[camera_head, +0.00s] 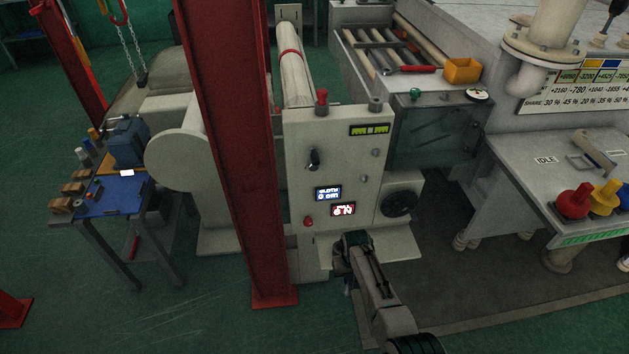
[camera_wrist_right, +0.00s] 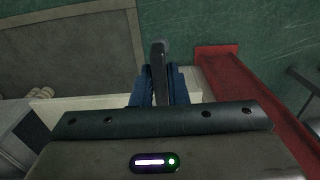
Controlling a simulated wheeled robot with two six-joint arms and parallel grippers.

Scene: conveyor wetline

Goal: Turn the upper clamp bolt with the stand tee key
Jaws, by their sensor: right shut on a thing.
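My right gripper (camera_head: 347,274) is low in front of the pale machine cabinet (camera_head: 345,140), partly hidden by its own wrist. In the right wrist view its blue fingers (camera_wrist_right: 159,84) are shut on a dark, bar-like tool (camera_wrist_right: 159,58), which looks like the tee key. The tool's tip sticks out past the fingers over green floor; its full shape is hidden. In the head view the tool cannot be made out clearly. I cannot identify the upper clamp bolt for certain. The cabinet front has a black lever (camera_head: 313,159) and small knobs. My left gripper is not in view.
A red column (camera_head: 232,150) stands close left of the cabinet; it also shows in the right wrist view (camera_wrist_right: 250,95). A blue-topped bench (camera_head: 112,196) stands at left.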

